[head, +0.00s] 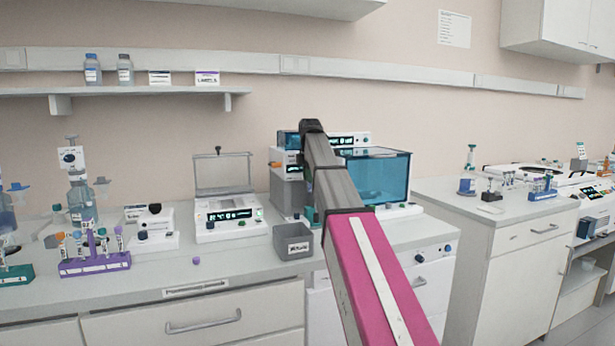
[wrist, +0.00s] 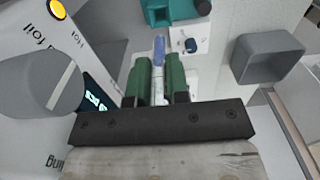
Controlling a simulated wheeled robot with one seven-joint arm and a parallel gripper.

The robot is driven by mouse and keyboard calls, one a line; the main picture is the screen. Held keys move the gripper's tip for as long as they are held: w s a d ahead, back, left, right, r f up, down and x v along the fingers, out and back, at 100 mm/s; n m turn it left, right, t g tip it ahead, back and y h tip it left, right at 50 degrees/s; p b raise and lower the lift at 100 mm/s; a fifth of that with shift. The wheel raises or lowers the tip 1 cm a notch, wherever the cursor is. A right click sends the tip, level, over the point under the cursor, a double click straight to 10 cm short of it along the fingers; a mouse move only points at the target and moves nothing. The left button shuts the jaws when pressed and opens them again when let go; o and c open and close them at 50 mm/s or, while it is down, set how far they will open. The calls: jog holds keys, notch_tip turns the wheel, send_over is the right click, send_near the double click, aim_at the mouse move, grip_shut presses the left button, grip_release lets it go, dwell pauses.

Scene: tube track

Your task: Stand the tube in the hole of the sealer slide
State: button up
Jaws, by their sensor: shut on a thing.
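In the wrist view my gripper (wrist: 158,68) has its two green fingers closed around a slim tube. The tube (wrist: 159,47) shows a bluish, rounded end just beyond the fingertips; the rest is partly hidden between the fingers. A pale plate (wrist: 183,74), which looks like the sealer slide, lies below and behind the tube, but its hole cannot be made out. The sealer body (wrist: 32,40), with "foil" lettering, stands close on the left. In the head view the sealer (head: 284,192) is partly covered by my arm, which hides the gripper and tube.
A grey open bin (head: 293,242) stands at the counter's front edge, right of my gripper in the wrist view (wrist: 271,62). A teal block (wrist: 164,12) and blue knob (wrist: 190,46) are near the tube. A purple rack (head: 95,265) of tubes stands left; a purple cap (head: 196,260) lies loose.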

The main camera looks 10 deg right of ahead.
aim_at(310, 191)
jog(key=shift+f, duration=2.35)
jog(key=shift+f, duration=0.6)
jog(key=shift+f, duration=0.35)
jog(key=shift+f, duration=0.15)
jog(key=shift+f, duration=0.35)
jog(key=shift+f, duration=0.65)
dwell(0.5)
jog(key=o, duration=0.8)
